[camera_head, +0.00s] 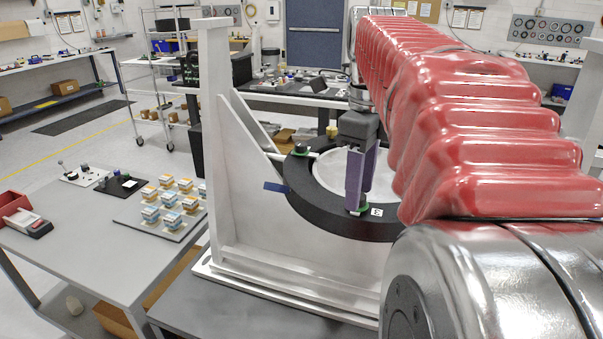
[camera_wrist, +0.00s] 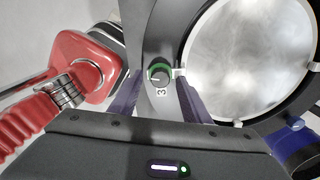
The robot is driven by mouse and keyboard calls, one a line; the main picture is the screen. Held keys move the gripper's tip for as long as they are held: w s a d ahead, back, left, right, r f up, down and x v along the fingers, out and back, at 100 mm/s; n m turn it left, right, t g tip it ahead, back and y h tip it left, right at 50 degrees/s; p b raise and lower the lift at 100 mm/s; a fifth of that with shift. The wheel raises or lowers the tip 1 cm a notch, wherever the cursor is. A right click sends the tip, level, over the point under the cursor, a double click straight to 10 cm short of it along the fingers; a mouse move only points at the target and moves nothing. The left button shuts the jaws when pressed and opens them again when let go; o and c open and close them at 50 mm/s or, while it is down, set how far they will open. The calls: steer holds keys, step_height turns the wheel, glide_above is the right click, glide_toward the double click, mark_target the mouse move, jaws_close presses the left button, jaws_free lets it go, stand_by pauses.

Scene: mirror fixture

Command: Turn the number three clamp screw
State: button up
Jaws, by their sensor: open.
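The number three clamp screw (camera_wrist: 157,75) is a dark round knob with a green ring and a pale line. Its label "3" (camera_wrist: 162,92) is beside it on the black ring (camera_wrist: 137,30) around the round mirror (camera_wrist: 250,55). In the head view, the screw's green edge (camera_head: 360,210) shows low on the ring (camera_head: 300,190), partly hidden by my gripper (camera_head: 356,203). My gripper, with purple fingers, is open and points down at the screw. In the wrist view its fingers (camera_wrist: 158,90) lie on both sides of the screw; contact cannot be told.
A white upright frame (camera_head: 218,130) holds the ring. Another green-ringed knob (camera_head: 301,150) and a blue tab (camera_head: 277,187) are on the ring's left.

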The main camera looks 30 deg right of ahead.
steer(key=shift+f, duration=0.25)
steer(key=shift+c, duration=0.4)
steer(key=c, duration=0.9)
steer(key=shift+a, duration=0.15)
steer(key=shift+c, duration=0.3)
steer(key=shift+n, duration=0.4)
